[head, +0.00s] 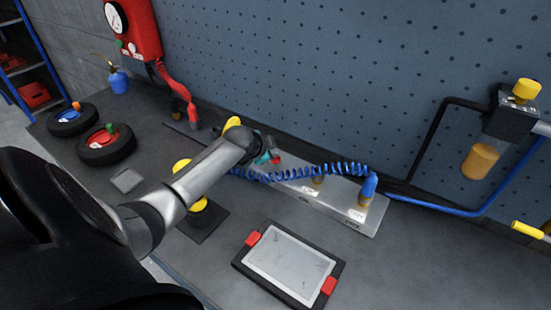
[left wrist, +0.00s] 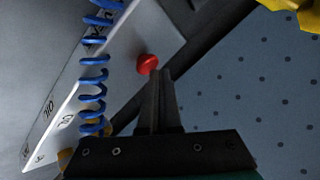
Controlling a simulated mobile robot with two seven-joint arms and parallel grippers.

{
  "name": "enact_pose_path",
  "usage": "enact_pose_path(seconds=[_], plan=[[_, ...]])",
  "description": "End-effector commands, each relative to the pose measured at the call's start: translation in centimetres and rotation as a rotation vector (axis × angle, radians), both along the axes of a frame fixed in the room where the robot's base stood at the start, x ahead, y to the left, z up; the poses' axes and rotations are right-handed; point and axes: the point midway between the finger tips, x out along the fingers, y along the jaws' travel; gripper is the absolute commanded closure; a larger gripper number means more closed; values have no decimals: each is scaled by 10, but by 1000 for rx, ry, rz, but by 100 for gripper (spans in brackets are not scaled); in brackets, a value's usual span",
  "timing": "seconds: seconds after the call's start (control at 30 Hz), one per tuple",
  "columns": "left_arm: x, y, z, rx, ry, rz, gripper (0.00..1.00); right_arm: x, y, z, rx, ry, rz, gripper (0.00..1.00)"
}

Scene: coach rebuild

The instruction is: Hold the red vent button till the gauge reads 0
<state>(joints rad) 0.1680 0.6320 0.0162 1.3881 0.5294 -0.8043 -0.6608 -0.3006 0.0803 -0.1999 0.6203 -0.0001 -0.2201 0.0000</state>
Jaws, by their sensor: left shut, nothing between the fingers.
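A red button (left wrist: 147,64) stands on a pale plate (left wrist: 160,28) in the left wrist view. The shut, empty fingers of my left gripper (left wrist: 160,76) are beside it; I cannot tell whether they touch it. In the head view my left gripper (head: 265,157) is at the back of the plate (head: 345,188), partly hidden by my arm, with a bit of red (head: 275,160) at its tips. A round white gauge (head: 116,17) sits on a red unit (head: 142,28) at the back left; its reading is too small to tell. My right gripper is out of view.
A coiled blue hose (head: 300,171) crosses above the plate, near my left gripper. A tray with red clips (head: 290,268) lies in front. Two small wheels (head: 106,145) and a blue oil can (head: 119,82) stand at the left. A pegboard (head: 300,70) closes the back.

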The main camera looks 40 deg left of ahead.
Motion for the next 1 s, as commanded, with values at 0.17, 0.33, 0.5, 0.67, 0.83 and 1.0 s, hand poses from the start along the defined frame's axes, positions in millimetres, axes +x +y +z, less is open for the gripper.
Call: enact_pose_path(seconds=[0.17, 0.33, 0.5, 0.67, 0.83, 1.0], plan=[[0, 0, 0, 1, -1, 1, 100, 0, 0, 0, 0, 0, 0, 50], [0, 0, -1, 1, -1, 1, 100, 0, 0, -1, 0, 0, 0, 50], [0, 0, -3, 0, 0, 0, 100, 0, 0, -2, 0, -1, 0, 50], [0, 0, -5, 0, 0, 0, 100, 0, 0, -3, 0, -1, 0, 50], [0, 0, -7, 0, 0, 0, 100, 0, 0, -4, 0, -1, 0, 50], [0, 0, -9, 0, 1, 1, 100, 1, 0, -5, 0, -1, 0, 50]])
